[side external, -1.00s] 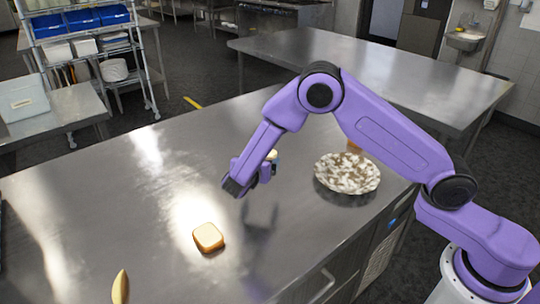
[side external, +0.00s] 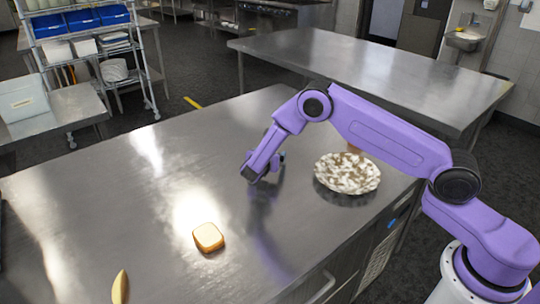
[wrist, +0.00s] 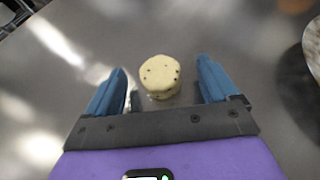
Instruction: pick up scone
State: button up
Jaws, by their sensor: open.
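The scone (wrist: 160,76) is a pale, round, thick piece with dark specks. It sits on the steel table in the wrist view, between and a little beyond my two blue fingers. My gripper (wrist: 161,66) is open, with a finger to each side of the scone and clear gaps between. In the side external view my gripper (side external: 254,178) points down low over the table, and the scone is hidden behind it. I cannot tell the exact height left above the scone.
A brown-and-white mottled dish (side external: 347,174) stands right of my gripper; its edge shows in the wrist view (wrist: 313,50). A bread-like piece (side external: 208,237) lies nearer the camera, and a yellow banana-like item (side external: 120,287) at the front edge. The table's left side is clear.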

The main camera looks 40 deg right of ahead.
jog(key=shift+x, duration=0.9)
jog(key=c, duration=1.1)
jog(key=shift+o, duration=0.2)
jog(key=shift+r, duration=0.1)
